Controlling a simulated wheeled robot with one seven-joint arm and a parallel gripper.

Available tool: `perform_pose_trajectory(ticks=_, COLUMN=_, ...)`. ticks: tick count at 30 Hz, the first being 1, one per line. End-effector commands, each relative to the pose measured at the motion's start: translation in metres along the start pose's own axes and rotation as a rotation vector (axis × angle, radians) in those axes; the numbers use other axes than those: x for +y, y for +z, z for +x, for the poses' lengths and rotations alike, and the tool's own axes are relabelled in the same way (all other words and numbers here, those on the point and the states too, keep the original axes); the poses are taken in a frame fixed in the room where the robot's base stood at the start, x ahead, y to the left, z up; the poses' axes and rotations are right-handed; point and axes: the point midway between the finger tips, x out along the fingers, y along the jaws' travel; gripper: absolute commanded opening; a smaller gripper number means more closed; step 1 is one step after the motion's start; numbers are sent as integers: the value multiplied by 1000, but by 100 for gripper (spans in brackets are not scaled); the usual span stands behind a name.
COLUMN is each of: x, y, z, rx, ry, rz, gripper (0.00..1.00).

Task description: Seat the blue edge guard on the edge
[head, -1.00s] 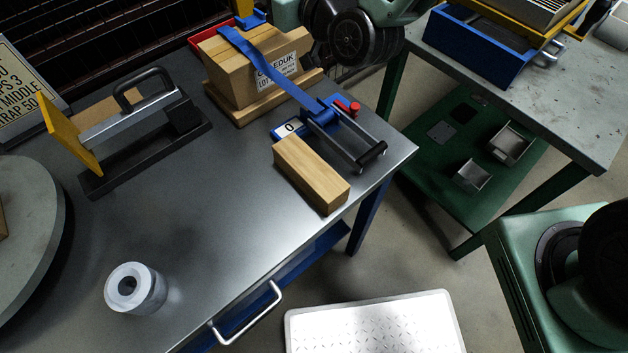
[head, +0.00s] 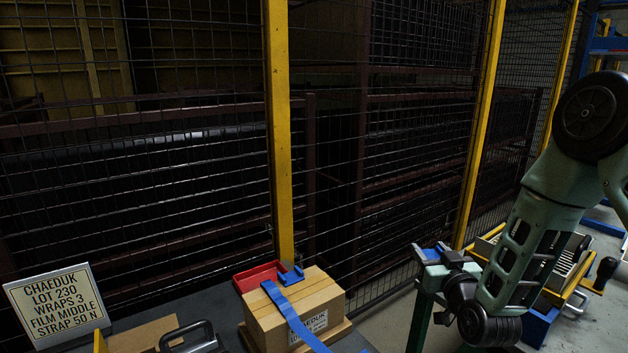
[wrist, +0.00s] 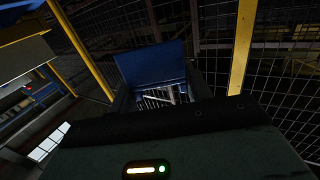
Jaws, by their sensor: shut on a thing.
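The blue edge guard (wrist: 150,65) shows in the wrist view as a blue plate between the dark fingers of my gripper (wrist: 158,95). In the head view my gripper (head: 450,257) is at the right, shut on the small blue guard (head: 433,253), well to the right of the carton and apart from it. The carton (head: 325,296) stands at the bottom centre with a blue strap (head: 292,318) over its top. Another blue piece (head: 290,275) sits at its far top edge by the strap.
A red tray (head: 258,276) is behind the carton. A yellow post (head: 278,130) and wire mesh fence stand behind the table. A sign (head: 56,306) and a black handle (head: 190,335) are at the left. Blue and yellow equipment (head: 540,325) is at the lower right.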

Motion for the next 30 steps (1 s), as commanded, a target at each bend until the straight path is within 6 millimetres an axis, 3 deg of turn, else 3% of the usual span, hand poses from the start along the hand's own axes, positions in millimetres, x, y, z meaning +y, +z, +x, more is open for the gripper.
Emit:
perform_pose_trajectory(ticks=3, x=36, y=-1, z=-8, rx=0, ry=63, rz=-6, gripper=26)
perform_pose_trajectory(ticks=6, x=53, y=1, z=-13, rx=1, ry=92, rz=-8, gripper=26)
perform_pose_trajectory(ticks=10, x=61, y=3, z=-15, rx=4, ry=104, rz=-9, gripper=26)
perform_pose_trajectory(ticks=14, x=53, y=4, z=-12, rx=5, ry=91, rz=-8, gripper=26)
perform_pose_trajectory(ticks=17, x=30, y=5, z=-6, rx=6, ry=51, rz=-4, gripper=26)
perform_pose_trajectory(ticks=20, x=-10, y=4, z=2, rx=7, ry=-17, rz=3, gripper=26)
perform_pose_trajectory(ticks=25, x=-97, y=-1, z=6, rx=4, ry=-170, rz=8, gripper=26)
perform_pose_trajectory(ticks=30, x=-181, y=-10, z=-6, rx=2, ry=-319, rz=4, gripper=26)
